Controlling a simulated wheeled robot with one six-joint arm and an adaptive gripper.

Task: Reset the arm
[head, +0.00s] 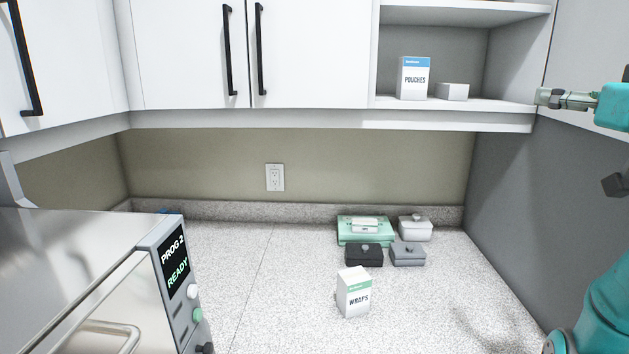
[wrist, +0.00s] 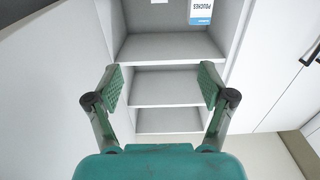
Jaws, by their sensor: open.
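My gripper (wrist: 163,85) is open and empty in the wrist view, its two green-padded fingers spread wide. It faces an open shelf unit (wrist: 165,100), with nothing between the fingers but the bare shelves behind. In the head view my gripper (head: 546,97) is at the right edge, level with the lower shelf and pointing left. My teal arm runs along the right side, partly out of frame.
On the counter are a wraps box (head: 354,293), a green tray (head: 350,238), and black, grey and white containers. An autoclave (head: 165,270) reading READY stands left.

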